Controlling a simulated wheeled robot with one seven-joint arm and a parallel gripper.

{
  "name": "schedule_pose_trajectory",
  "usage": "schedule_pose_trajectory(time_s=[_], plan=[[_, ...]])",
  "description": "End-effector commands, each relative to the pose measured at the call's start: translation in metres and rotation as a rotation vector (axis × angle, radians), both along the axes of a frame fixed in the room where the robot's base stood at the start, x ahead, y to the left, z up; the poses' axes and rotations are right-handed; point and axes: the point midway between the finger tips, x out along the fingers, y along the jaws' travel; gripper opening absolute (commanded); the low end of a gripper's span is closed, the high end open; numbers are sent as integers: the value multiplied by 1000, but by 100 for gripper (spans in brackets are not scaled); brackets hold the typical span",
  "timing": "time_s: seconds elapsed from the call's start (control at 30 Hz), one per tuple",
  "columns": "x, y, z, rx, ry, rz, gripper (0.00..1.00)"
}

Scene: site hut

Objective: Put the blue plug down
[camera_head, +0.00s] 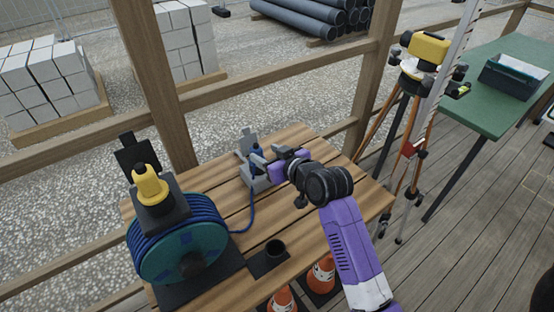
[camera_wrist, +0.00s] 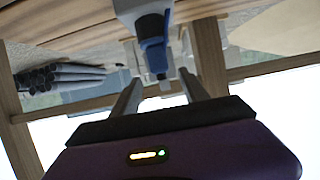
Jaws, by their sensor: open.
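The blue plug (camera_head: 257,153) is at a grey socket box (camera_head: 262,184) with a raised lid on the wooden table (camera_head: 205,180). In the wrist view, which looks upside down, the blue plug (camera_wrist: 152,45) stands at a grey body that seems to be this socket; how deep it sits is hidden. My gripper (camera_head: 262,166) is at the plug. In the wrist view my gripper (camera_wrist: 160,88) has its fingers apart, one on either side of the plug's line, with a visible gap. A blue cable (camera_head: 252,212) runs from the socket area towards the reel.
A cable reel (camera_head: 180,250) stands at the table's left, with a yellow plug (camera_head: 150,185) in a black holder above it. Wooden rails border the table's back. A tripod (camera_head: 425,65) stands to the right.

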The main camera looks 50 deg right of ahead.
Motion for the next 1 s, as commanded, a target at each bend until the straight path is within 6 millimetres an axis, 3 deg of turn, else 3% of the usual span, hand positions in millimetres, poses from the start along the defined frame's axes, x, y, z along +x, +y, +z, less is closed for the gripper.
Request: schedule_pose_trajectory(time_s=[0.1, 0.3, 0.67, 0.83, 1.0], plan=[[-21, 6, 9, -1, -2, 0, 52], [-44, 13, 19, 0, -1, 0, 52], [-55, 21, 17, 4, 1, 2, 52], [-78, 60, -10, 23, -6, 3, 52], [-125, 113, -36, 33, -20, 15, 52]])
